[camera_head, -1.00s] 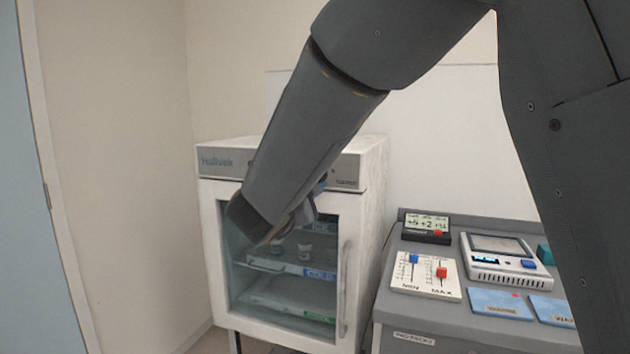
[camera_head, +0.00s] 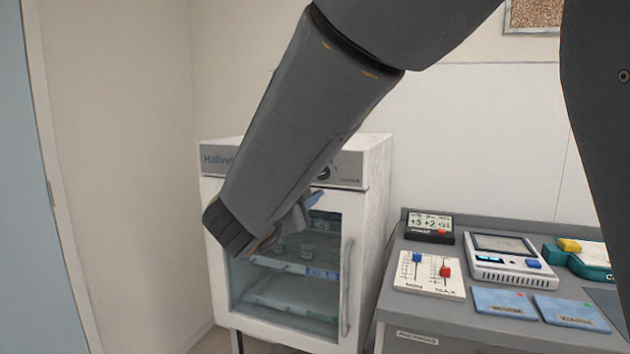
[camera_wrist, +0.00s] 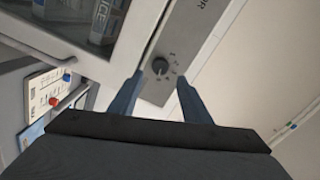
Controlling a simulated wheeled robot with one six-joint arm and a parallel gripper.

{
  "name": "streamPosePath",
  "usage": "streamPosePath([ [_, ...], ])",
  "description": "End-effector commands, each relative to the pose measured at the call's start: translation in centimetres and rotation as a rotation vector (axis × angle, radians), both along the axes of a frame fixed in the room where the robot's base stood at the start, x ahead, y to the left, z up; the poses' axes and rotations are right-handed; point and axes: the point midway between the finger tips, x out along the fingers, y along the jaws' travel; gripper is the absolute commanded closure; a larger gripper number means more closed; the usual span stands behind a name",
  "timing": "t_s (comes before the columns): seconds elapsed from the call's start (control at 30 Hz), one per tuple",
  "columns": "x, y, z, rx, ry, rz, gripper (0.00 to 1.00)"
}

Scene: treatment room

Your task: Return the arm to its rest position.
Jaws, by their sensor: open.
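My gripper (camera_wrist: 158,98) shows in the wrist view with its two blue-grey fingers apart and nothing between them. Beyond the fingertips is a dark round knob (camera_wrist: 160,66) on the fridge's top panel; I cannot tell the gap to it. In the head view my arm reaches down and left in front of the white fridge (camera_head: 372,200). My forearm and wrist hide most of my gripper there, and only a blue-grey finger part shows beside the wrist.
The fridge's glass door (camera_head: 290,315) is closed, with vials and labelled shelves inside. To the right a grey counter (camera_head: 425,320) holds a small display box (camera_head: 430,226), a slider panel (camera_head: 430,274), a white device (camera_head: 500,258) and two blue cards (camera_head: 505,302). A wall stands at left.

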Motion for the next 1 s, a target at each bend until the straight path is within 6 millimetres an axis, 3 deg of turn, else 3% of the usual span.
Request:
streamPosePath([
  [0.23,-2.0,0.8,0.0,0.000,-0.001,0.001,0.56],
  [0.67,-1.2,0.5,-0.6,-0.025,0.030,0.040,0.56],
  [0.77,0.2,0.0,-2.3,-0.084,0.103,0.128,0.56],
  [0.87,1.3,-0.8,-5.1,-0.177,0.220,0.257,0.56],
  [1.0,0.8,-2.5,-10.5,-0.326,0.423,0.451,0.56],
])
